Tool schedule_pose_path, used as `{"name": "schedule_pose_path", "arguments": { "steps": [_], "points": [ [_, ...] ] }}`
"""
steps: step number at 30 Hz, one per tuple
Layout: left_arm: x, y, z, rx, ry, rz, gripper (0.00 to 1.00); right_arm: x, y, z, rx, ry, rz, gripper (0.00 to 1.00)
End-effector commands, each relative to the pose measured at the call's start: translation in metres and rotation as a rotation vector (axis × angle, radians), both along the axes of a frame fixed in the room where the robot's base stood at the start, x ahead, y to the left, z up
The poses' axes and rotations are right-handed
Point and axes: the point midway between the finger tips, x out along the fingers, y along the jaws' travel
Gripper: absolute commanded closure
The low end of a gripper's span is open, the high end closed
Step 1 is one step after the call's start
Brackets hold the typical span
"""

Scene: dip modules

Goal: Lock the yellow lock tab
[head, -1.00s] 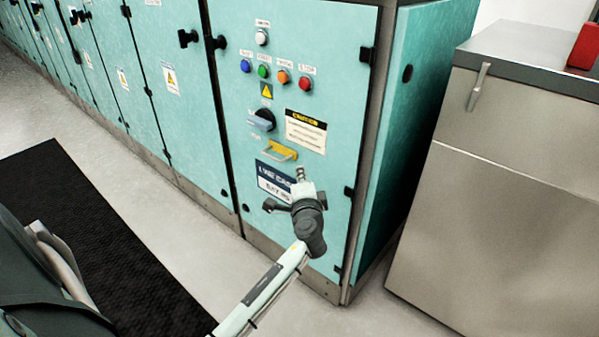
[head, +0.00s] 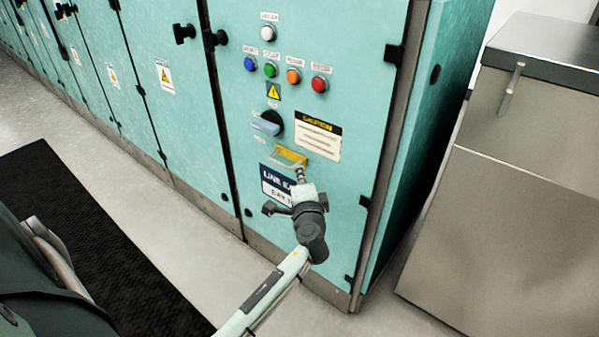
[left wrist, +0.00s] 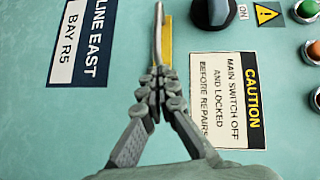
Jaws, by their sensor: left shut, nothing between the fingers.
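The yellow lock tab (head: 291,157) sticks out from the teal cabinet door, below the grey rotary switch (head: 267,123). In the left wrist view the yellow tab (left wrist: 167,42) is a narrow upright strip, partly hidden behind my fingers. My left gripper (head: 300,172) is shut and empty, with its fingertips at the tab's lower edge in the head view. My right gripper is not in view.
A "LINE EAST BAY R5" sign (head: 276,185) and a caution sign (head: 318,136) flank the tab. Several coloured buttons (head: 292,76) sit above. A metal cabinet (head: 520,190) stands at right. A black mat (head: 110,250) lies on the floor at left.

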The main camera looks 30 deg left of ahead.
Motion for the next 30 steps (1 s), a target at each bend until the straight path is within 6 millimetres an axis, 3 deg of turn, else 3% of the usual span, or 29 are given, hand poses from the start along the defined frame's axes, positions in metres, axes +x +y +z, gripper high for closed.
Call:
{"name": "schedule_pose_path", "arguments": {
  "steps": [15, 24, 30],
  "points": [
    [-0.001, 0.000, 0.000, 0.000, 0.000, 0.001, 1.00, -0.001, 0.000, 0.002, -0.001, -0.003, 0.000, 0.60],
    [0.002, 0.035, 0.001, 0.002, -0.001, 0.002, 1.00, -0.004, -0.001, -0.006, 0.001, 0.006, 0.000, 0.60],
    [0.002, 0.036, 0.001, 0.001, -0.003, 0.002, 1.00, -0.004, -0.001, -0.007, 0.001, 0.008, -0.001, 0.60]
  ]
}}
